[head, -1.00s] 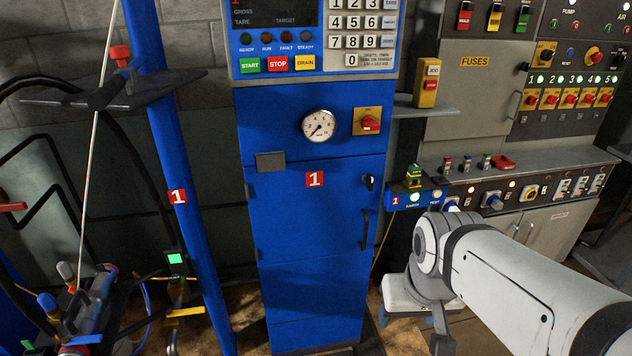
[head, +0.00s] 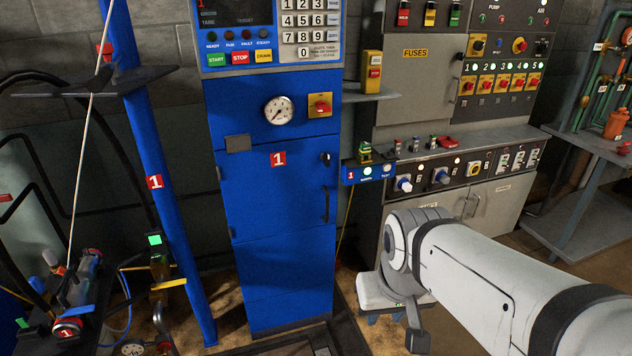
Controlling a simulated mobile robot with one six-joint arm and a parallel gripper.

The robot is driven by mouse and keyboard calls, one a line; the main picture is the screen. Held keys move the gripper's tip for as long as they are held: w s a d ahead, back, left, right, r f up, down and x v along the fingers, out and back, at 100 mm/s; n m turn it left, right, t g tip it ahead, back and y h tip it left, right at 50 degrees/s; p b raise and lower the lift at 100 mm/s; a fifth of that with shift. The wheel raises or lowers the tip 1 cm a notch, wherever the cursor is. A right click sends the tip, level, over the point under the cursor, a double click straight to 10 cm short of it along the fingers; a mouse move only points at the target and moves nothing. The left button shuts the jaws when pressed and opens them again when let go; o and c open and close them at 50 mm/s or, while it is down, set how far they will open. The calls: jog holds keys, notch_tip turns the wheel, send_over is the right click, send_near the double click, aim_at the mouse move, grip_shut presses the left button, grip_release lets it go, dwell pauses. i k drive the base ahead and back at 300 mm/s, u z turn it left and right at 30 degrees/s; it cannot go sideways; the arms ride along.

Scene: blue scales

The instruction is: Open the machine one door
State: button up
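The blue machine one door (head: 275,205) is on the front of the tall blue cabinet, left of centre in the head view. It looks shut, flush with the cabinet. A red label with a white 1 (head: 278,159) is near its top. A black vertical handle (head: 326,204) is on its right edge, with a small dark latch or lock (head: 326,158) above it. Hinges show on its left side. My white arm reaches in from the lower right. My gripper (head: 417,341) seems to be at its end, low and right of the door, apart from the handle. Its fingers do not show clearly.
A gauge (head: 278,110) and a red rotary switch (head: 320,105) sit above the door. A small blue button box (head: 369,173) juts out right of the handle. A blue post (head: 155,180) and a hose-fitted rig stand left. Grey fuse cabinets (head: 410,85) stand right.

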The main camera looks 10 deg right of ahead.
aim_at(275, 188)
jog(key=z, duration=1.25)
jog(key=k, duration=0.7)
jog(key=u, duration=0.95)
jog(key=i, duration=1)
jog(key=u, duration=0.1)
